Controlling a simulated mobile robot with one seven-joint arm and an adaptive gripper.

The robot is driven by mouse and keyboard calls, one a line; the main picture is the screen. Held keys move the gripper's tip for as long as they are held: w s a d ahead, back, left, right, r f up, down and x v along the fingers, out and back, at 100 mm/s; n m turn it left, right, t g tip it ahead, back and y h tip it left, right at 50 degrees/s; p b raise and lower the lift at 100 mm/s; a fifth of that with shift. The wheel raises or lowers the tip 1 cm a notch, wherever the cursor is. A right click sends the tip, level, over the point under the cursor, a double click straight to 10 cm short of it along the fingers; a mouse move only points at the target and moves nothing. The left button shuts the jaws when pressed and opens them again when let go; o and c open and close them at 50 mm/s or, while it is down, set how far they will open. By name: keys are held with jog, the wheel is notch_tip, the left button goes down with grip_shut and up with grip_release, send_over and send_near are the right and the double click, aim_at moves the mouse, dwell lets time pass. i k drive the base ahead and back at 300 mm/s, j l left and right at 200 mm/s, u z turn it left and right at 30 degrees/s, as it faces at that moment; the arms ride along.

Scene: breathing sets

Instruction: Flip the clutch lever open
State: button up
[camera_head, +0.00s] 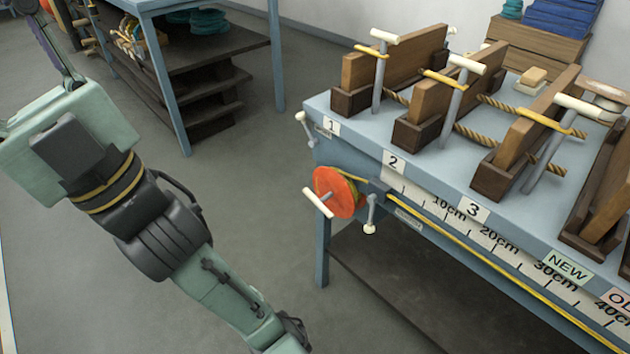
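A small grey lever with a white knob (371,214) hangs down on the front of the blue bench, just right of an orange wheel (338,192) with a white crank handle (318,202). A second small grey lever with a white top (306,128) is at the bench's left corner. No label names the clutch lever, so I cannot tell for sure which one it is. My arm crosses the left side of the view, well left of both levers. I cannot make out my gripper's fingertips in the view.
The blue bench (345,112) carries several wooden boards in dark holders, with grey posts, white handles and ropes. A yellow strip and a centimetre scale (497,240) run along its front. A blue shelf table (200,60) stands behind. Grey floor lies clear between them.

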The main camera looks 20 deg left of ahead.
aim_at(369, 228)
jog(key=u, duration=0.1)
jog(key=j+z, duration=0.15)
jog(key=j, duration=0.35)
jog(key=j+z, duration=0.15)
jog(key=j, duration=0.35)
jog(key=j+z, duration=0.15)
jog(key=j, duration=0.35)
jog(key=j+z, duration=0.15)
jog(key=j, duration=0.35)
jog(key=j+z, duration=0.15)
jog(key=j, duration=0.3)
jog(key=k+j+z, duration=0.15)
jog(key=j, duration=0.35)
jog(key=k+j+z, duration=0.15)
jog(key=j, duration=0.3)
